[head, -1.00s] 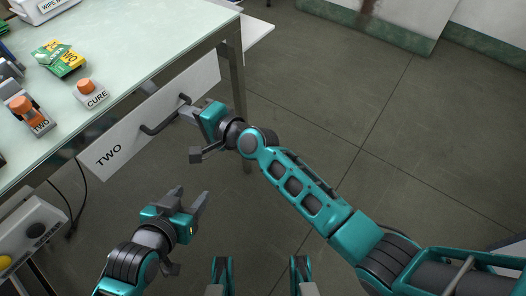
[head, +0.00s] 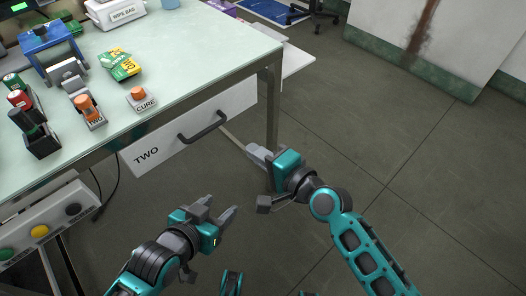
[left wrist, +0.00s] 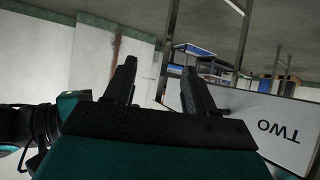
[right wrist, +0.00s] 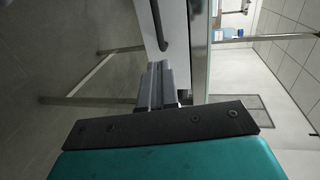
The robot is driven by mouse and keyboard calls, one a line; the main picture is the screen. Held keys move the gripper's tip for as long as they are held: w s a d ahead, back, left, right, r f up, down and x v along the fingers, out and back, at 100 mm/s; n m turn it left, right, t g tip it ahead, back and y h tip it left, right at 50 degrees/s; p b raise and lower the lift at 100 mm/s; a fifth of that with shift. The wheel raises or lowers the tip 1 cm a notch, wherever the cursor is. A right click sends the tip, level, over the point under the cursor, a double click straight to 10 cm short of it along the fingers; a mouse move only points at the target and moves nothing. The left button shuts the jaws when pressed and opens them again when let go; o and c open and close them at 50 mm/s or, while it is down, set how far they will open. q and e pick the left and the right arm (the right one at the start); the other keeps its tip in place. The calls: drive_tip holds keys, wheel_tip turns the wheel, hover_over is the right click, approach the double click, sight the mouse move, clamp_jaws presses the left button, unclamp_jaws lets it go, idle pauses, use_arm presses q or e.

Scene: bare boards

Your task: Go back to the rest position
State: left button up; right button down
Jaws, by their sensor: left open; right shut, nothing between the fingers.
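My right gripper (head: 256,153) is shut and empty in the head view, just right of and below the drawer marked TWO (head: 165,152). It is apart from the drawer's dark handle (head: 203,127). In the right wrist view its closed fingers (right wrist: 157,84) point along the drawer front and handle (right wrist: 161,28). My left gripper (head: 220,212) is open and empty, lower in the head view, over the floor in front of the bench. In the left wrist view its two fingers (left wrist: 158,85) stand apart with nothing between, and the TWO drawer front (left wrist: 270,125) is to the right.
The bench top (head: 190,75) holds a CURE button (head: 140,99), green and yellow packets (head: 119,64), a wipe bag box (head: 116,12) and several small devices. A bench leg (head: 273,105) stands near my right gripper. The floor (head: 340,130) to the right is clear.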

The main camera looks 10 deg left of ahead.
use_arm(q)
drive_tip(key=s+a+r+y+p, duration=0.1)
drive_tip(key=a+r+p, duration=0.2)
drive_tip(key=p, duration=0.6)
wheel_tip(320, 180, up, 2)
drive_tip(key=shift+s+r+p, duration=0.2)
drive_tip(key=shift+s+p, duration=0.1)
use_arm(e)
drive_tip(key=s+d+f+n+h, duration=0.1)
drive_tip(key=s+d+n+h, duration=0.4)
drive_tip(key=d, duration=0.7)
drive_tip(key=s+d+f+n+t+h, duration=0.1)
drive_tip(key=s+d+n+h, duration=0.4)
drive_tip(key=d, duration=0.8)
drive_tip(key=shift+s, duration=1.15)
use_arm(q)
drive_tip(key=shift+a, duration=0.1)
use_arm(e)
drive_tip(key=shift+d, duration=0.1)
